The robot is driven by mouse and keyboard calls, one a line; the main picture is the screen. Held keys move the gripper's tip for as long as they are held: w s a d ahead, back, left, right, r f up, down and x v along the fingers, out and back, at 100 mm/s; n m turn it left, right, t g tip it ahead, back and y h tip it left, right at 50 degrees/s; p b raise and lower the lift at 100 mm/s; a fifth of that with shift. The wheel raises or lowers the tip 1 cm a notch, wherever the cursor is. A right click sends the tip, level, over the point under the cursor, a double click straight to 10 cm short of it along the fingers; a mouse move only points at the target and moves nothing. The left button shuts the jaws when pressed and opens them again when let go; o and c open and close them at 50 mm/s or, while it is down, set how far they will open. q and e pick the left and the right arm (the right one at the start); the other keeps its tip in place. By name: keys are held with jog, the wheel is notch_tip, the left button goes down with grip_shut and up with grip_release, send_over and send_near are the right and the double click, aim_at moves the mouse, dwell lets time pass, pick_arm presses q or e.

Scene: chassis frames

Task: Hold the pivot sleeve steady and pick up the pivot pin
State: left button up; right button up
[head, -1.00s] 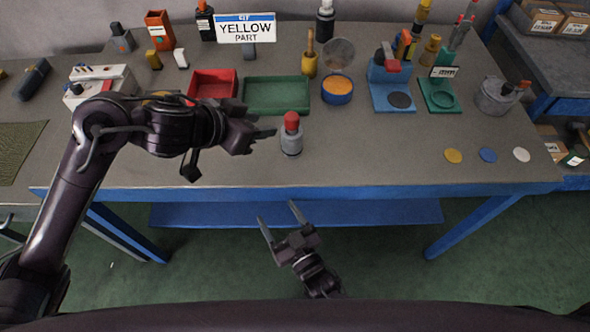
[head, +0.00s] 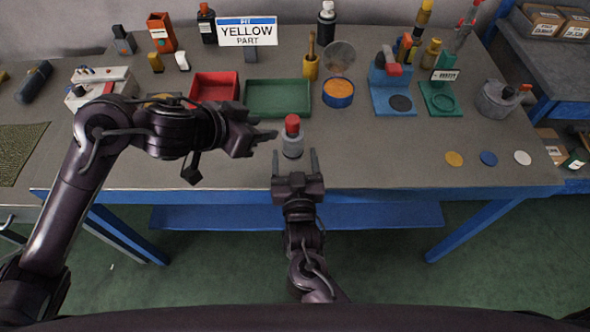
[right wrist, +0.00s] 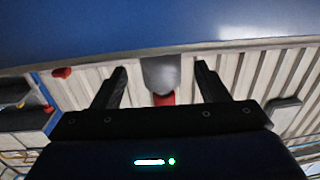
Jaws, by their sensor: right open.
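The pivot sleeve (head: 292,147) is a grey cylinder standing upright near the table's front edge. The red-topped pivot pin (head: 292,124) stands in it. My left gripper (head: 270,130) comes from the left, its fingers apart and just short of the sleeve. My right gripper (head: 295,154) is open, pointing away from me at the table edge, with one finger on each side of the sleeve's lower front. In the right wrist view the grey sleeve (right wrist: 161,72) and the red pin top (right wrist: 164,98) show between the open fingers (right wrist: 160,78).
A red tray (head: 214,87) and a green tray (head: 278,98) lie behind the sleeve. A blue bowl with orange contents (head: 338,93) and blue and green fixtures stand further right. A YELLOW PART sign (head: 246,32) stands at the back.

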aim_at(294, 151)
jog(key=shift+w+a, duration=0.15)
jog(key=shift+w, duration=1.7)
jog(key=c, duration=1.2)
